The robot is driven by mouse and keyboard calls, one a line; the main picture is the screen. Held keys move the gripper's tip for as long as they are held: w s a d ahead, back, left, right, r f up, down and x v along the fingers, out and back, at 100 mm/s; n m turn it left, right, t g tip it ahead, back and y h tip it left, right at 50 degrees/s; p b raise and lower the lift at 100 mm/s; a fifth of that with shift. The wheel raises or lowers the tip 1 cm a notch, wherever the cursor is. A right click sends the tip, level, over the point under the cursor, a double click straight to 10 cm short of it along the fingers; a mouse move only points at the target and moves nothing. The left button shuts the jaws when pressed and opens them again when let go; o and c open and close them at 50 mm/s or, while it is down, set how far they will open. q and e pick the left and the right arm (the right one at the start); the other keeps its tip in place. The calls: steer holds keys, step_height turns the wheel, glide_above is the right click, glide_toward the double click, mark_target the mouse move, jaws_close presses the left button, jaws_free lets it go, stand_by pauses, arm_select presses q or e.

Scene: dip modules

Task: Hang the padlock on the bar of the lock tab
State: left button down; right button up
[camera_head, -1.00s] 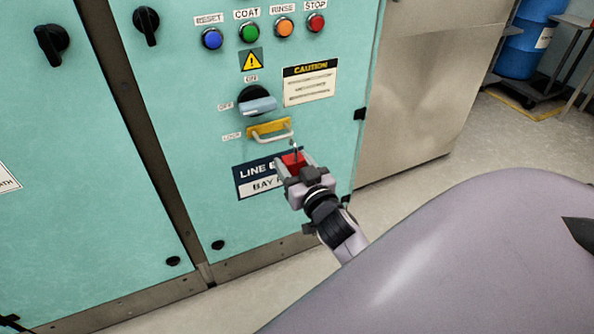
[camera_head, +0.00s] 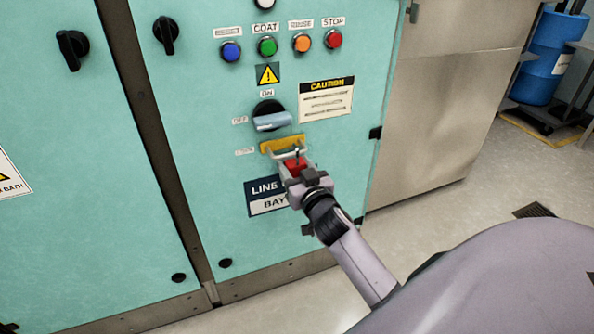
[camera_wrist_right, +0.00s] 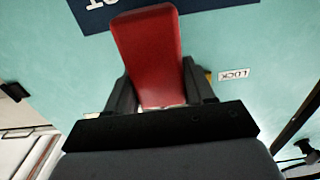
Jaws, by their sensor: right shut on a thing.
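The red padlock (camera_head: 295,167) is between the fingers of my right gripper (camera_head: 293,172), which is shut on its body. In the right wrist view the padlock body (camera_wrist_right: 150,55) fills the space between the two dark fingers (camera_wrist_right: 160,92). In the head view its thin shackle points up, close to the bar of the yellow lock tab (camera_head: 283,144). I cannot tell whether the shackle touches or is around the bar. In the right wrist view the tab is mostly hidden behind the gripper. My left gripper is out of view.
A rotary switch (camera_head: 271,122) with a light blue handle sits just above the tab. Coloured push buttons (camera_head: 267,46) and a caution label (camera_head: 327,99) are higher on the teal cabinet (camera_head: 215,150). A "LINE BAY" sign (camera_head: 266,197) is behind and below the gripper.

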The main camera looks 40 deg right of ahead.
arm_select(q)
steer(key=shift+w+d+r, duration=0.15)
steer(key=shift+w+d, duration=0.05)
arm_select(e)
steer(key=shift+f, duration=0.15)
steer(key=o, duration=1.2)
steer(key=p+v, duration=0.1)
steer(key=v, duration=0.5)
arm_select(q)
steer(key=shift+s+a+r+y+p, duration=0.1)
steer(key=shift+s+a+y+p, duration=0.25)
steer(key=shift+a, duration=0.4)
arm_select(e)
steer(key=shift+s+a, duration=0.2)
steer(key=shift+s, duration=0.35)
